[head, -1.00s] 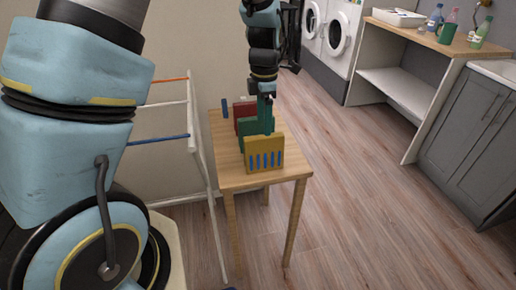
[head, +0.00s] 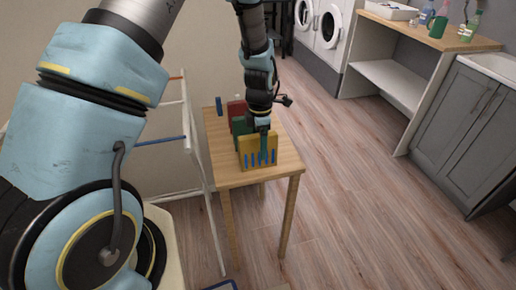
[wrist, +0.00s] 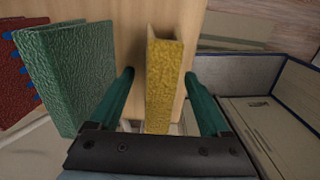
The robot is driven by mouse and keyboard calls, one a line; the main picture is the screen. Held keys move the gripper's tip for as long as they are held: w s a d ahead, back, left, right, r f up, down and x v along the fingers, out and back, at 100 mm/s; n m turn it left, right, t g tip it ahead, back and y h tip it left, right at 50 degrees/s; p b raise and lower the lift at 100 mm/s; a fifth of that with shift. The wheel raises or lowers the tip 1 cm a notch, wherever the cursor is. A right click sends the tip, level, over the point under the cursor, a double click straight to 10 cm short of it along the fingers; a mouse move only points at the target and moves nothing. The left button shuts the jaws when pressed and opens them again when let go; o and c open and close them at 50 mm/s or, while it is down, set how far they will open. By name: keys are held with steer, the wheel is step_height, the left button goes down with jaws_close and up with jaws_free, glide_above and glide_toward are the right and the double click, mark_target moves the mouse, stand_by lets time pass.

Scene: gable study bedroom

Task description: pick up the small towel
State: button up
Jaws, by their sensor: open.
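Three folded towels stand upright on edge on a small wooden table. The yellow towel (head: 245,147), with blue stripes, is at the near end, the green towel (head: 238,126) is behind it, and the red towel (head: 235,107) is farthest back. I cannot tell which one the task calls small. My gripper (head: 263,148) is down at the yellow towel. In the wrist view my gripper (wrist: 159,74) is open, with one finger on each side of the yellow towel (wrist: 163,95) and visible gaps. The green towel (wrist: 75,75) is left of the fingers.
The table (head: 286,150) has bare top around the towels, with a small blue item (head: 219,105) at its back left. A white drying rack (head: 203,185) stands close on its left. A blue-rimmed box (wrist: 270,85) lies below right in the wrist view. Floor to the right is clear.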

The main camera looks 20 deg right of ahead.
jaws_close()
stand_by(0.6)
